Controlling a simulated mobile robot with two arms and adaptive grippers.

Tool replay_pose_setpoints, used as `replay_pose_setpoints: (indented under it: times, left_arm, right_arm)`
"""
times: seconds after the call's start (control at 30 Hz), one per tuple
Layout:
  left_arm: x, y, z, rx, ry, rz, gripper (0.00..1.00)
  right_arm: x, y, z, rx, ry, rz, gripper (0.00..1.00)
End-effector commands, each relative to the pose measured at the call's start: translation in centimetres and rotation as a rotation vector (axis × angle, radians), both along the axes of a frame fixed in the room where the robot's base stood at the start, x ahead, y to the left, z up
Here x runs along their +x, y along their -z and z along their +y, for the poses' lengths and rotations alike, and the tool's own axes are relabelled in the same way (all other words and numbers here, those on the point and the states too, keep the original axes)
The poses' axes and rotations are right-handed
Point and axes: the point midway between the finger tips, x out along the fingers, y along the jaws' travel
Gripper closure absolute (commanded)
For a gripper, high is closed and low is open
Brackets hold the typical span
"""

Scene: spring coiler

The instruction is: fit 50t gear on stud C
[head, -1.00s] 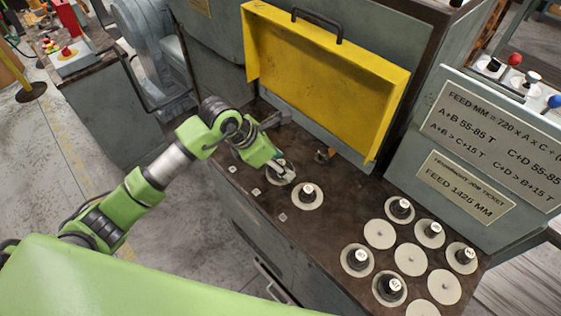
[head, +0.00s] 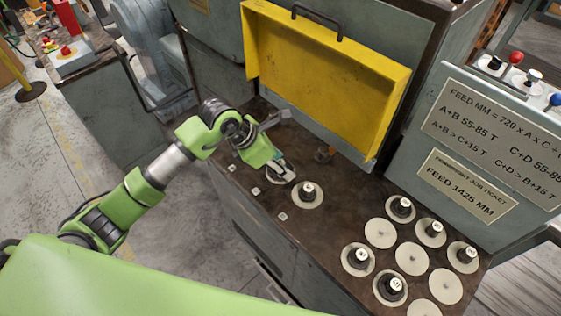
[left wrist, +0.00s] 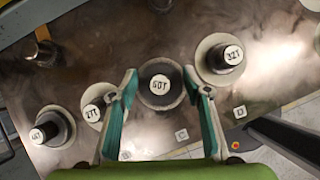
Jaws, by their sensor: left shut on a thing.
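My left gripper (head: 283,172) is shut on the 50T gear. In the left wrist view its fingers (left wrist: 160,98) stand on both sides of the dark hub of the 50T gear (left wrist: 160,84). The gear is low over the bench, near the tile marked C (left wrist: 181,134). Stud C itself is hidden under the gear, so I cannot tell whether the gear is fully seated on it. The 32T gear (left wrist: 232,54) stands to the right, near tile D (left wrist: 240,112). It seems to be the gear beside my gripper in the head view (head: 308,194). My right gripper is not in view.
The 27T gear (left wrist: 92,114) and another gear (left wrist: 50,128) stand left of my fingers. Several hubbed gears and flat discs (head: 411,258) cover the right of the bench. A raised yellow cover (head: 325,85) stands behind. A sign panel (head: 480,150) rises at the right.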

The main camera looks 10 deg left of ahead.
Motion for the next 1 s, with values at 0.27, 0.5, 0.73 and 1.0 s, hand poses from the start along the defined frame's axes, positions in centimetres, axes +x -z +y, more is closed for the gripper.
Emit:
replay_pose_setpoints:
  times: [0.27,0.5,0.73,1.0]
  left_arm:
    - [0.1,0.3,0.0,-0.002,0.000,-0.003,0.88]
    - [0.0,0.3,0.0,-0.001,0.000,-0.002,0.36]
    - [-0.1,0.3,0.1,0.001,0.000,0.001,0.36]
    - [-1.1,-3.2,1.7,0.003,0.000,-0.005,0.36]
  right_arm:
    - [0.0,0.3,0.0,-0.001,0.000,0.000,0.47]
    - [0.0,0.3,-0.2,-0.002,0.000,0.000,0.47]
    - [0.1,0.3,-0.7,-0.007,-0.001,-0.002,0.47]
    - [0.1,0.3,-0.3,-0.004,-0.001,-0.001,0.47]
